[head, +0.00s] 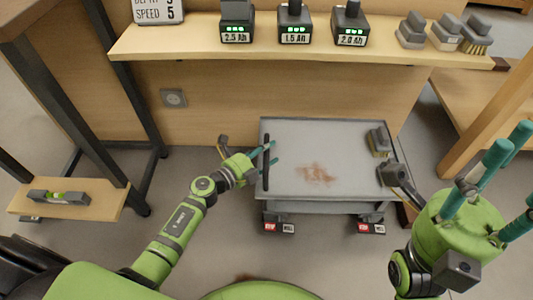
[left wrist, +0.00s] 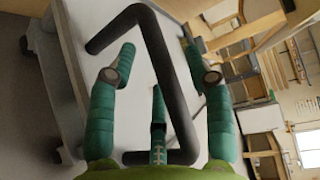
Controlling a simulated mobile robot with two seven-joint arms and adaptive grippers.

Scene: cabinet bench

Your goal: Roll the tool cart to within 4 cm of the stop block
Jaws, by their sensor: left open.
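The grey tool cart (head: 345,140) stands below the shelf in the head view, with a rusty brown stain on its top. Its black bar handle (head: 266,165) is at the left end. My left gripper (head: 271,153) is open at this handle. In the left wrist view, the handle (left wrist: 158,50) passes between the spread teal fingers of my left gripper (left wrist: 165,75); I cannot tell whether they touch it. My right gripper (head: 515,165) is open and empty at the right, nearer than the cart.
A brush (head: 378,141) lies on the cart's right end. Red and white caster tags (head: 278,228) show below it. A shelf (head: 190,42) with batteries and brushes spans behind. A low wooden board (head: 85,205) with a level is at left. Floor between board and cart is open.

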